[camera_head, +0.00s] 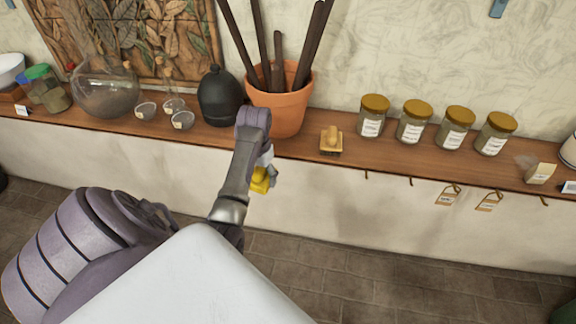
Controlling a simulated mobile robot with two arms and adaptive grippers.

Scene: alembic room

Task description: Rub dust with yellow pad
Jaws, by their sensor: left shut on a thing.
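My left gripper (270,178) is partly hidden behind my own arm. It is shut on a yellow pad (259,182), of which only a small part shows. The gripper and pad are in front of the wooden shelf's front edge, below the terracotta pot. A faint greyish haze (524,161) shows at the shelf's right part, beside a small tan box; I cannot tell for sure that it is dust. My right gripper is not in view.
The long wooden shelf (400,158) holds a terracotta pot (285,108) with dark sticks, a black bottle (219,97), a small wooden brush (331,141), several lidded jars (415,122), a tan box (541,173) and glassware (106,92). Tags hang from the front edge. The tiled floor in front looks clear.

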